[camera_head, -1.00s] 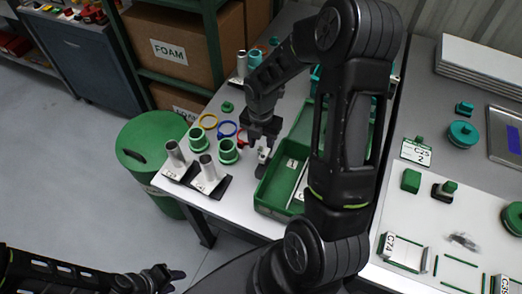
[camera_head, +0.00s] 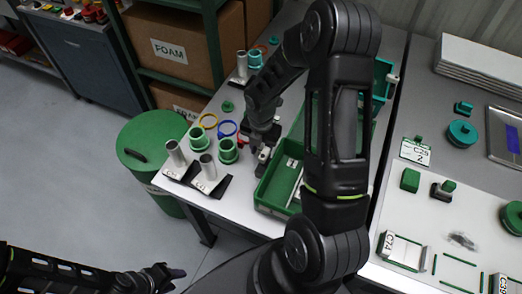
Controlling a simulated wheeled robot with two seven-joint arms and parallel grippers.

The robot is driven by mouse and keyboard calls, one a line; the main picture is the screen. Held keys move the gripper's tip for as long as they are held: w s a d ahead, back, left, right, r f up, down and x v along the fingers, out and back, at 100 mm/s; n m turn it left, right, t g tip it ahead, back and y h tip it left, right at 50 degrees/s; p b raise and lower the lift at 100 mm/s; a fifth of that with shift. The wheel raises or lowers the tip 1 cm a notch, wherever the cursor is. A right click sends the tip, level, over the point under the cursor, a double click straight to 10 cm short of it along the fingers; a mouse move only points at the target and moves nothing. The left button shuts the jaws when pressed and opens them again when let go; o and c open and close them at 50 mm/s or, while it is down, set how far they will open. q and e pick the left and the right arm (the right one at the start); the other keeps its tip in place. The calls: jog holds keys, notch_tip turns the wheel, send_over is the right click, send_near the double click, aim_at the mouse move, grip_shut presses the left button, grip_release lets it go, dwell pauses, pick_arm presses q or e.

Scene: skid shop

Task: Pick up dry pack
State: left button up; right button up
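I cannot make out for certain which thing is the dry pack. A small whitish piece (camera_head: 264,155) shows right below my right gripper (camera_head: 262,146), at the left edge of a green bin (camera_head: 272,200) labelled 1. That gripper points down at the table; its fingertips are dark and partly merged with this piece, so I cannot tell whether they grip it. My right arm covers much of the bins behind. My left gripper (camera_head: 176,281) is at the lower left, away from the table, with its fingers apart and nothing seen between them.
Metal tubes on dark stands (camera_head: 204,174), green rings (camera_head: 228,151) and coloured hoops (camera_head: 208,120) stand left of the gripper. A green drum (camera_head: 152,150) stands beside the table (camera_head: 236,212). The right-hand table holds a green block (camera_head: 410,180) and labelled frames (camera_head: 402,250).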

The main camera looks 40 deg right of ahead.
aim_at(261, 147)
grip_shut()
dwell(0.5)
notch_tip(261, 147, up, 10)
jog(key=shift+r+b, duration=0.1)
jog(key=shift+b, duration=0.25)
dwell(0.6)
